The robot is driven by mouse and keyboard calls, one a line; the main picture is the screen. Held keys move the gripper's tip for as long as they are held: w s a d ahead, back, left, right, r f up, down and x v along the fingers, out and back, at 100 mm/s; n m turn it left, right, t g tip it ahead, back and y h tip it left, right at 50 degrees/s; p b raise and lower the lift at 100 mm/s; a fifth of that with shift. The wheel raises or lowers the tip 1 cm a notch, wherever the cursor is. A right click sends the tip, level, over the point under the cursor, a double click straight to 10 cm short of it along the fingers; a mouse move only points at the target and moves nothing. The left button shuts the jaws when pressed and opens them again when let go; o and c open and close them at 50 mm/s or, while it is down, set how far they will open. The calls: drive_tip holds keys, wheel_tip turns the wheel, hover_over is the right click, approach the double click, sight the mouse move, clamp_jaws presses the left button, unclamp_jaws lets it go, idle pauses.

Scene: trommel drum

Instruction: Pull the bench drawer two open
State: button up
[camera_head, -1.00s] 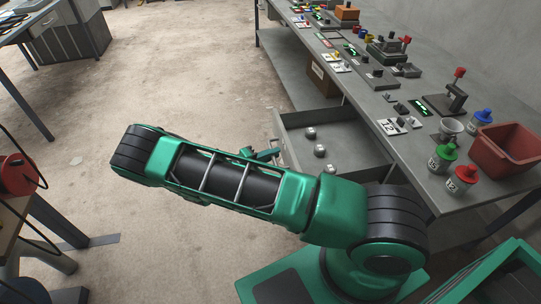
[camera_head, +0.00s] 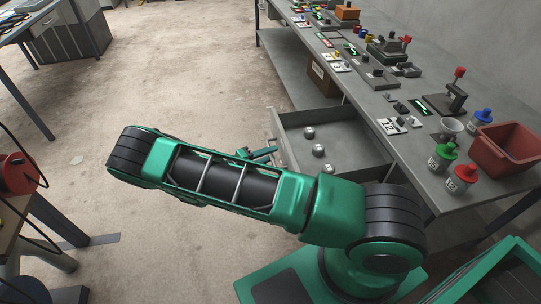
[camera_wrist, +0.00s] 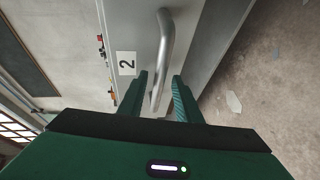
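In the wrist view, the grey drawer front (camera_wrist: 137,25) bears a white label with a "2" (camera_wrist: 126,63). Its curved metal handle (camera_wrist: 165,45) runs between the fingertips of my gripper (camera_wrist: 160,78). The fingers stand apart, with a gap showing on both sides of the handle. In the head view, my gripper (camera_head: 261,154) shows small at the drawer front, partly hidden behind my green arm.
The bench top (camera_head: 375,105) holds small devices, a red bin (camera_head: 505,150) and capped red, green and blue containers. A cardboard box (camera_head: 322,78) sits on the shelf below. A table with a red reel (camera_head: 18,172) stands at left.

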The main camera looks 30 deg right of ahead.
drive_tip(key=v, duration=1)
drive_tip(key=shift+w+d, duration=0.1)
drive_tip(key=s+d+r+m+g+y, duration=0.3)
drive_tip(key=s+d+r+y, duration=0.25)
drive_tip(key=d+r, duration=0.35)
drive_tip(key=s+d+r+m+g+y, duration=0.3)
drive_tip(key=s+d+r+g+y, duration=0.25)
drive_tip(key=r, duration=0.65)
drive_tip(key=s+d+r+t+y, duration=0.1)
drive_tip(key=s+r, duration=0.4)
drive_tip(key=s, duration=0.6)
drive_tip(key=s+d+r+m+t+y, duration=0.1)
drive_tip(key=s+r+t+y, duration=0.3)
drive_tip(key=s, duration=0.7)
drive_tip(key=shift+s+d+r+t, duration=0.15)
drive_tip(key=shift+s+r+t, duration=0.25)
drive_tip(key=shift+r, duration=0.35)
drive_tip(key=shift+w, duration=0.15)
